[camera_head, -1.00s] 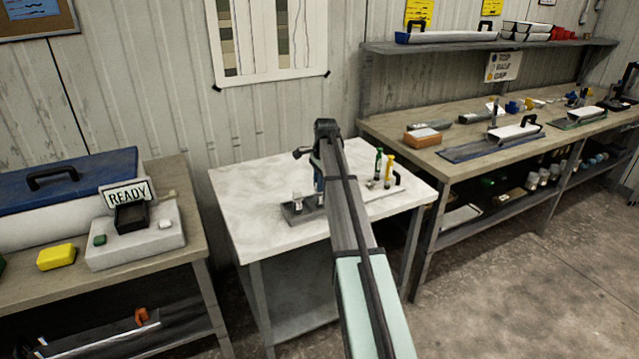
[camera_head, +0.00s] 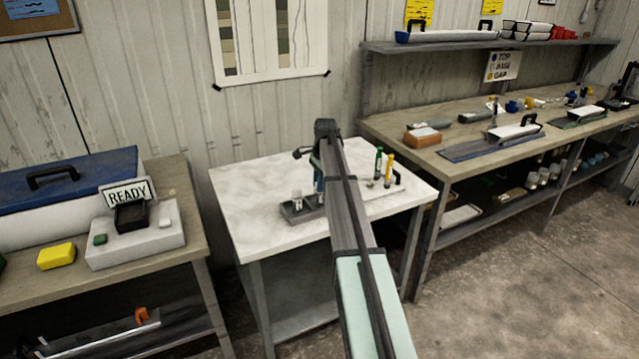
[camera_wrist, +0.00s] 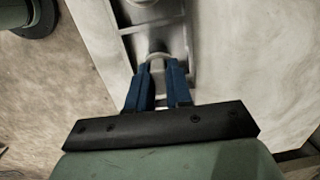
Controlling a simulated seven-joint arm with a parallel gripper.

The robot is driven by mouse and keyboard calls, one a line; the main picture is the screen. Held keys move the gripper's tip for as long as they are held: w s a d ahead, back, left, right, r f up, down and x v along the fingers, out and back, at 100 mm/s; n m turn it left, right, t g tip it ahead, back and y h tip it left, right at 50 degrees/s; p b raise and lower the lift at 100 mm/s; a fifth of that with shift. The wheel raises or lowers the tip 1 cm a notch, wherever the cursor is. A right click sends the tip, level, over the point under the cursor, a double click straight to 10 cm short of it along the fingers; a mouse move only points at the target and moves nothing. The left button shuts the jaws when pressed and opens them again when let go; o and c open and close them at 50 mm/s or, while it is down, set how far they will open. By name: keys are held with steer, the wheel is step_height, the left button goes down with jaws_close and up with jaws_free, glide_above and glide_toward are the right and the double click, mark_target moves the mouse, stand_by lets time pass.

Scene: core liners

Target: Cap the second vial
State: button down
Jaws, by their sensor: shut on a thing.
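A grey rack (camera_head: 301,213) sits at the front of the white-topped table, and its trough also shows in the wrist view (camera_wrist: 158,28). A pale vial (camera_head: 297,198) stands upright in its left part; a round pale top (camera_wrist: 143,3) shows at the upper edge of the wrist view. My gripper (camera_wrist: 158,68) has blue fingers shut on a small pale round piece (camera_wrist: 156,58), which looks like a cap, over the rack. The fingers hide most of it, and I cannot tell whether it touches a vial below. My arm hides the rack's right end in the head view.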

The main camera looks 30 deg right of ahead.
stand_by(0.3)
steer(key=shift+c, duration=2.4)
jaws_free()
steer(key=shift+r, duration=0.15)
steer(key=shift+r, duration=3.35)
jaws_close()
